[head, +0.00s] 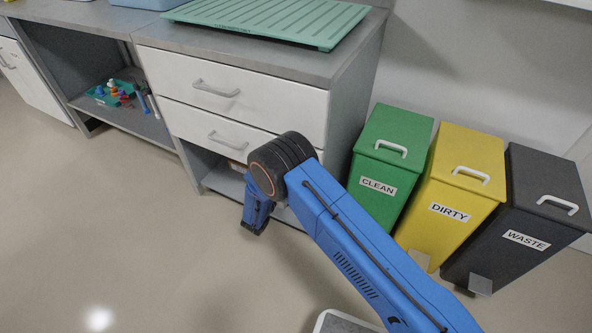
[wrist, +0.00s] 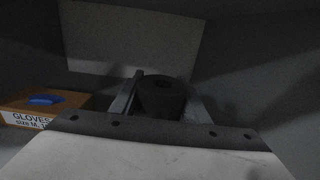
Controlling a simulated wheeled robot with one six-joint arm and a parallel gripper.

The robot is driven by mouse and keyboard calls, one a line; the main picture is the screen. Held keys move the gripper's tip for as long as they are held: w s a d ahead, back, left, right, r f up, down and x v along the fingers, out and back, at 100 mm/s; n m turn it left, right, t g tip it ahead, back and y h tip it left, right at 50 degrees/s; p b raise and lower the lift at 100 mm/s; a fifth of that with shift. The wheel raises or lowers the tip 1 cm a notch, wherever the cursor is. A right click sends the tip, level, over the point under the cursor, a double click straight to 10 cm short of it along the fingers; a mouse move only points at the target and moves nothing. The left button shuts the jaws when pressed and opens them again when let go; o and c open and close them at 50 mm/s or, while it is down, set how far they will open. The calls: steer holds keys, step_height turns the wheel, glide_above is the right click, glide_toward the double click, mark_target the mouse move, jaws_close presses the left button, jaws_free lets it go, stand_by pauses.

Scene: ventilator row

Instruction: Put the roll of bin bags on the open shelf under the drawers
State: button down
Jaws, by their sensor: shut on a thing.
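The roll of bin bags (wrist: 162,97) is a dark cylinder standing upright between the two fingers of my gripper (wrist: 162,92) in the wrist view. My gripper is shut on it. The wrist view looks into a dim space, which appears to be the inside of the open shelf under the drawers. In the head view the open shelf (head: 222,182) lies below two white drawers (head: 230,95). My blue arm reaches to it and hides the gripper and the roll. I cannot tell whether the roll touches the shelf board.
A box of gloves (wrist: 40,104) stands left of the roll on the shelf. A green bin (head: 390,150), a yellow bin (head: 455,185) and a dark bin (head: 525,215) stand right of the cabinet. A teal tray of small items (head: 110,95) sits on another shelf at left.

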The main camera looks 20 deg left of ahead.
steer(key=w+f, duration=0.3)
steer(key=w, duration=0.5)
steer(key=shift+d+f, duration=0.25)
steer(key=shift+d, duration=0.05)
steer(key=shift+f, duration=0.1)
steer(key=c, duration=1)
jaws_free()
steer(key=s, duration=1.2)
steer(key=shift+a, duration=0.45)
